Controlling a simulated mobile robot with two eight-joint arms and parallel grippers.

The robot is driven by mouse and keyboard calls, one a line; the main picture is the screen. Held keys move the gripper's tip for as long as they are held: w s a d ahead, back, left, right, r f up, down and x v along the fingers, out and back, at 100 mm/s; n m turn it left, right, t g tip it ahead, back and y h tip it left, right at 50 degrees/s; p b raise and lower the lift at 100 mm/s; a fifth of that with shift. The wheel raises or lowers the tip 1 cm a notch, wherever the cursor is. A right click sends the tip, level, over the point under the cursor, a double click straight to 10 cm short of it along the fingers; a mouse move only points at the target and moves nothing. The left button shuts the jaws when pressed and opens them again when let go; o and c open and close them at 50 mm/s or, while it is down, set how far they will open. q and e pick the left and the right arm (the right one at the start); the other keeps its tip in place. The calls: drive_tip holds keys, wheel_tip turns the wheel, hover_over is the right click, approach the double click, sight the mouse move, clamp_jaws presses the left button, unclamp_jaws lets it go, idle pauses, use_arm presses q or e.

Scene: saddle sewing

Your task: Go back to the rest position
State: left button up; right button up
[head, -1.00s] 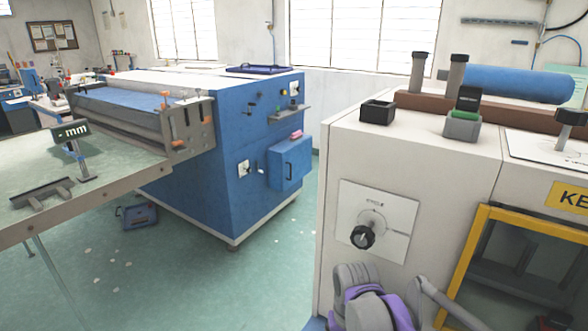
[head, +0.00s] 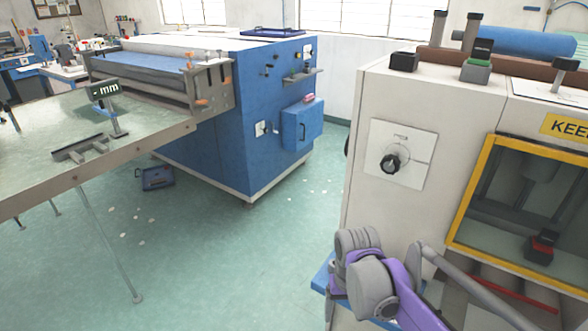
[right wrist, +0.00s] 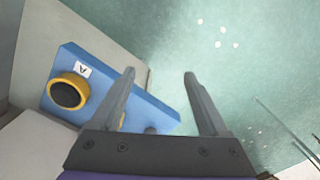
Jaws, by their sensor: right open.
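My right arm, purple and grey, comes in at the lower right of the head view, in front of the white machine. The fingers of my right gripper (right wrist: 158,76) show in the right wrist view, spread apart with nothing between them. Behind them is a blue panel (right wrist: 150,107) with a yellow-ringed black button (right wrist: 68,93), and green floor beyond. I cannot tell whether the fingers touch the panel. My left gripper is in neither view.
The white machine (head: 455,150) with a black knob (head: 391,163) stands close at right. A blue machine (head: 225,130) stands further back. A glass-topped table (head: 150,120) reaches in from the left. Green floor (head: 230,265) lies open between them. A blue toolbox (head: 156,177) sits under the table.

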drive_tip(key=s+d+t+p, duration=0.1)
drive_tip(key=s+d+t, duration=0.1)
drive_tip(key=s, duration=0.5)
drive_tip(key=s+d+t+p, duration=0.1)
drive_tip(key=s+d+t, duration=0.2)
drive_tip(key=s, duration=0.5)
drive_tip(key=shift+d+t, duration=0.3)
drive_tip(key=shift+d, duration=0.2)
